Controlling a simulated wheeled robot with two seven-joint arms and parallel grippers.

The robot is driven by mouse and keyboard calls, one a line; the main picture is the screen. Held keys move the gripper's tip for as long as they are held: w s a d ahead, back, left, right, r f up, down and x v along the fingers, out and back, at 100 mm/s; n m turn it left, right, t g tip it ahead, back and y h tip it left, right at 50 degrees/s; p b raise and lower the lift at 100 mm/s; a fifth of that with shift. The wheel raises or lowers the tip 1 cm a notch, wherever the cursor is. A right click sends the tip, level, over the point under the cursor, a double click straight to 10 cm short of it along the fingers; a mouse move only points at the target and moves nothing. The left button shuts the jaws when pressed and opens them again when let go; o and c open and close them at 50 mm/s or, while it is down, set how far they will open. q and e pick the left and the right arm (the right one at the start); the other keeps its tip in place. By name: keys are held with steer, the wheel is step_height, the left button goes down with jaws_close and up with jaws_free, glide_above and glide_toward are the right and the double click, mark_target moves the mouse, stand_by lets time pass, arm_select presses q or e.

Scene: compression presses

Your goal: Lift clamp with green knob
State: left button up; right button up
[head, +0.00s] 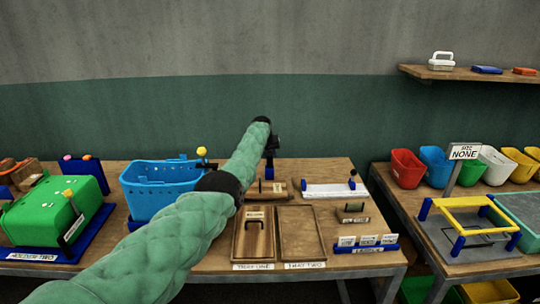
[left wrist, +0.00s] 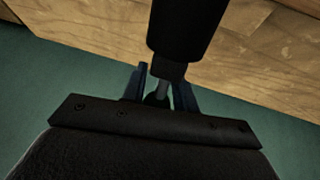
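My left arm reaches from the lower left across the table in the head view. My left gripper (head: 273,142) is at the table's far side, above a small wooden press (head: 280,188). In the left wrist view, my left gripper's two dark fingers (left wrist: 160,90) stand on either side of a grey rod (left wrist: 164,92) and a dark green knob-like part (left wrist: 154,100). A black cylinder (left wrist: 180,35) adjoins the rod and hides part of it. Whether the fingers press on the green part is too dark to tell. No green knob shows in the head view. My right gripper is out of view.
A blue basket (head: 160,188) with a yellow knob (head: 202,151) beside it stands left of the arm. A white-plate press (head: 335,190) is right of the gripper. Two wooden trays (head: 301,232) lie in front.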

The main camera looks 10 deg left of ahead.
arm_select(q)
steer(key=shift+r, duration=0.1)
stand_by(0.3)
